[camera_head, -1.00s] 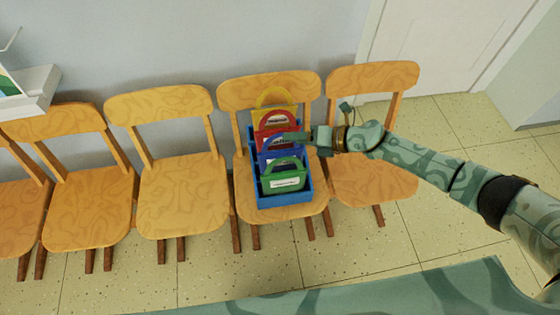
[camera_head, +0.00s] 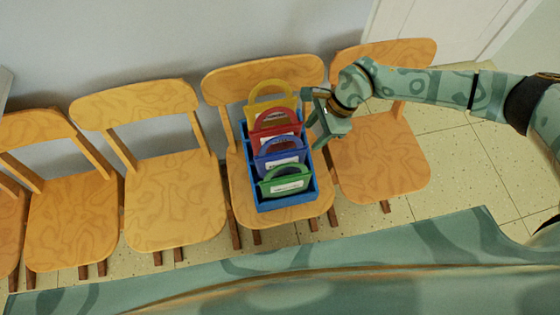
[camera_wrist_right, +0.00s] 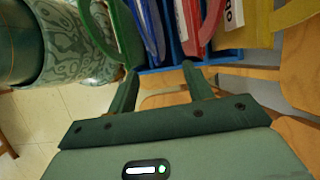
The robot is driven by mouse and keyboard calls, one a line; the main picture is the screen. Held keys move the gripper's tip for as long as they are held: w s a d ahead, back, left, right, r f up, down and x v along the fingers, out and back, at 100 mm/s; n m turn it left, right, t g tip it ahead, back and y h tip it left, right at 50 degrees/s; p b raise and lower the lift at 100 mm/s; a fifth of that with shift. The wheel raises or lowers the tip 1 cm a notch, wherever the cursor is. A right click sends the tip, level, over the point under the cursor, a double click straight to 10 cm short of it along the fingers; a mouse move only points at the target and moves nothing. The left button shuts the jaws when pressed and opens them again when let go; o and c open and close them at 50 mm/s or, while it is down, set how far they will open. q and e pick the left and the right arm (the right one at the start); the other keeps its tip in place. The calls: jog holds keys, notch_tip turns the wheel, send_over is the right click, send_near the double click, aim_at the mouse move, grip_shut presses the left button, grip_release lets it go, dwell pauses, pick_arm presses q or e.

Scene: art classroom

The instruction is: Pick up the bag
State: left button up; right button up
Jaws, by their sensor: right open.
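Several bags with arched handles stand in a row in a blue crate (camera_head: 288,203) on a wooden chair. The green bag (camera_head: 286,186) is at the front. Behind it come the blue bag (camera_head: 280,157), the red bag (camera_head: 268,131) and the yellow bag (camera_head: 263,104). My right gripper (camera_head: 313,117) is open and empty at the crate's right side, near the red and blue bags. In the right wrist view its fingers (camera_wrist_right: 160,71) point at the crate's side, with the blue bag (camera_wrist_right: 150,30) and red bag (camera_wrist_right: 193,38) just beyond. My left gripper is out of view.
The chair under the crate (camera_head: 235,170) stands in a row of wooden chairs along a grey wall. An empty chair (camera_head: 380,155) is to the right, another (camera_head: 170,200) to the left. Tiled floor (camera_head: 450,170) is clear at the right.

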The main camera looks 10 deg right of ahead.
aim_at(300, 148)
jog(key=shift+x, duration=1.15)
jog(key=shift+s+a+f+b, duration=0.1)
jog(key=shift+a+f+b, duration=0.25)
jog(key=shift+f, duration=0.3)
jog(key=b+x, duration=0.1)
jog(key=x, duration=0.1)
jog(key=b+x, duration=0.1)
jog(key=x, duration=0.1)
jog(key=shift+s+a+f, duration=0.25)
jog(key=shift+a, duration=0.2)
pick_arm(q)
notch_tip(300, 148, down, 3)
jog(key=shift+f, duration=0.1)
pick_arm(e)
jog(key=shift+r, duration=0.1)
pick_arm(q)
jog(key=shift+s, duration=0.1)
pick_arm(e)
grip_shut()
